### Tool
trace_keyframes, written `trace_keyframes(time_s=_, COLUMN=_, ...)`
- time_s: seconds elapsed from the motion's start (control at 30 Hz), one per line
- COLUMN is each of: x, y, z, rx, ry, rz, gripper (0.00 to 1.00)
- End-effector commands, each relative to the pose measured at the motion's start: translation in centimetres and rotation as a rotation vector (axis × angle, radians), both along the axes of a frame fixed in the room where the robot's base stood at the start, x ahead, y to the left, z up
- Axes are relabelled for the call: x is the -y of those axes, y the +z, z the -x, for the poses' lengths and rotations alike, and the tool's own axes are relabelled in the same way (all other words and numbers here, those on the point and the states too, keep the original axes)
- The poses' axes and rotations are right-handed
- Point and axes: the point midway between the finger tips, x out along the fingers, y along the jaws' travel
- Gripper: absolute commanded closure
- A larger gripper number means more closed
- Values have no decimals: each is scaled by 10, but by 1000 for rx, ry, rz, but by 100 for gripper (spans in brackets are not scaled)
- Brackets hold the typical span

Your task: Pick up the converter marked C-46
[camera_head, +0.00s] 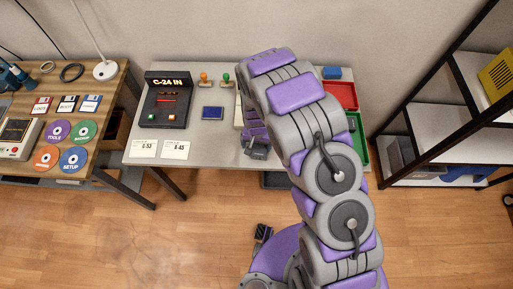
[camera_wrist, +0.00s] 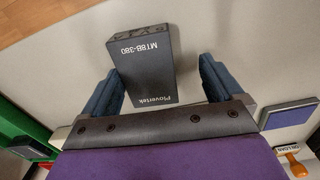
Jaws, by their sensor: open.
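A dark grey box (camera_wrist: 145,62) printed "Plovertek" and "MT8B-380" lies on the light table in the wrist view. No C-46 mark is readable on the face that shows. My gripper (camera_wrist: 158,82) is open, with one blue finger on each side of the box. The left finger is close to the box's side, and a gap shows by the right finger. In the head view my gripper (camera_head: 257,146) is low over the table's front edge. My arm hides the middle of the table, and the box cannot be made out clearly there.
Stamps (camera_head: 206,80) and a blue pad (camera_head: 212,113) are nearby. Red (camera_head: 342,95) and green (camera_head: 358,140) trays are on the right, partly behind my arm.

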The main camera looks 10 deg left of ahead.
Motion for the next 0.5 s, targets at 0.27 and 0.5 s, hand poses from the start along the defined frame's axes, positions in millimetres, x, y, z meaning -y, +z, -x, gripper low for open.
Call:
trace_keyframes(time_s=0.27, x=5, y=-11, z=1, rx=0, ry=-1, rz=-7, gripper=6)
trace_keyframes(time_s=0.5, x=-2, y=-14, z=0, rx=0, ry=-1, rz=3, gripper=22)
